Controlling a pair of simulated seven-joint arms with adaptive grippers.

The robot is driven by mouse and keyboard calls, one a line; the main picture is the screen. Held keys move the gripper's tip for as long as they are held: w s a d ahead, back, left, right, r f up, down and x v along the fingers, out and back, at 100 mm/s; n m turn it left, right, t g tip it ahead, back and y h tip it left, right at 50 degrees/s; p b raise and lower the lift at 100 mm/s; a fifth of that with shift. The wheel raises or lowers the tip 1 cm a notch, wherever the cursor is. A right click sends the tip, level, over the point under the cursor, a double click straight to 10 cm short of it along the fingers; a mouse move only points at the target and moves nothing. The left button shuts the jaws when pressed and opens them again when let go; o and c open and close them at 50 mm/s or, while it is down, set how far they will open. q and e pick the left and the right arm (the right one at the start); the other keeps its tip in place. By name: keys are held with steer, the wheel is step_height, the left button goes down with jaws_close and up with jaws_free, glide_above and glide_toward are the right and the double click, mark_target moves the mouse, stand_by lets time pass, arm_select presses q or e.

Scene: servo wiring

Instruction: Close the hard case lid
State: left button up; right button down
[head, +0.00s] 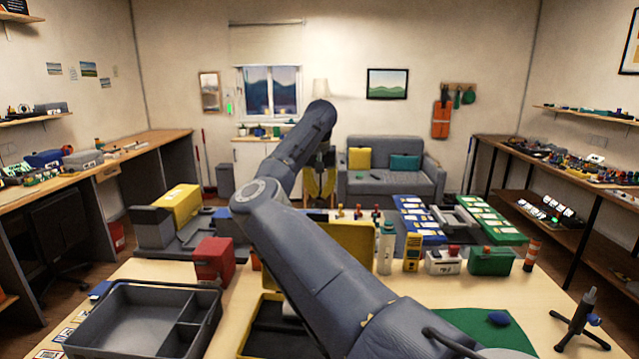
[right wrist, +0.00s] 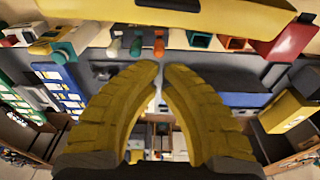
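The yellow hard case stands open on the table in the head view. Its yellow lid (head: 350,243) is raised at the back, partly hidden by my right arm. Its dark-lined base (head: 262,328) lies in front, also partly covered by the arm. My right gripper (head: 320,190) is beyond and above the lid, with its fingers pointing down. In the right wrist view, the yellow fingers (right wrist: 160,68) are brought together with only a thin gap at the tips and nothing between them. The lid (right wrist: 215,18) crosses the top of that view, apart from the fingers. My left gripper is not in view.
A grey divided tray (head: 140,318) and a red box (head: 214,260) stand left of the case. A bottle (head: 386,248), a green box (head: 492,261) and a small tripod (head: 580,320) stand to the right. A yellow box (head: 178,205) sits at the back left.

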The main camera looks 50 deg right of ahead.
steer(key=shift+s+a+f, duration=0.45)
steer(key=shift+a+f, duration=0.25)
steer(key=shift+f, duration=0.15)
steer(key=shift+s+a+f, duration=0.45)
steer(key=shift+a+f, duration=0.25)
steer(key=shift+f, duration=0.1)
steer(key=shift+s+a, duration=0.1)
